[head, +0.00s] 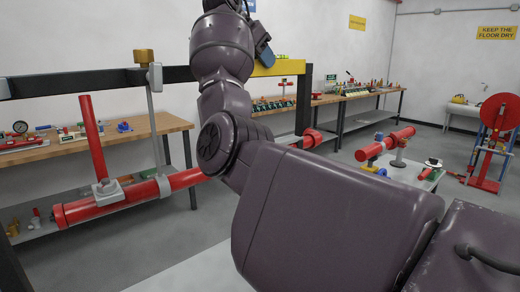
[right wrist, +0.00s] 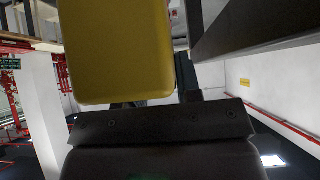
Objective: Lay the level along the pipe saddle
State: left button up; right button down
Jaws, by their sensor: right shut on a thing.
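The level is a yellow bar (head: 278,68) in the head view, just right of my raised right arm and in front of the dark overhead beam. My right gripper (head: 263,52) is shut on it; the fingertips are mostly hidden. In the right wrist view the level's yellow body (right wrist: 115,50) fills the upper middle, close to the camera. A grey saddle fitting (head: 108,190) sits on the red horizontal pipe (head: 85,209) at the left, with a red upright pipe (head: 92,135) rising from it. The level is apart from this saddle. My left gripper is out of view.
The dark beam (head: 85,82) runs above the pipe, with a grey hanger rod (head: 155,125) between them. Wooden benches (head: 135,127) with small parts stand behind. A low table with another red pipe (head: 385,144) is at the right. My right arm hides the middle.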

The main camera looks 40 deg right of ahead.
jog(key=shift+w+a+r, duration=0.1)
jog(key=shift+w+a, duration=0.1)
jog(key=shift+a, duration=0.15)
notch_tip(320, 180, down, 15)
jog(key=shift+r+b, duration=0.1)
jog(key=shift+b, duration=0.75)
jog(key=shift+f, duration=0.6)
notch_tip(320, 180, down, 3)
jog(key=shift+f+b, duration=0.15)
jog(key=shift+b, duration=0.15)
jog(key=shift+f, duration=0.3)
jog(key=shift+r, duration=0.1)
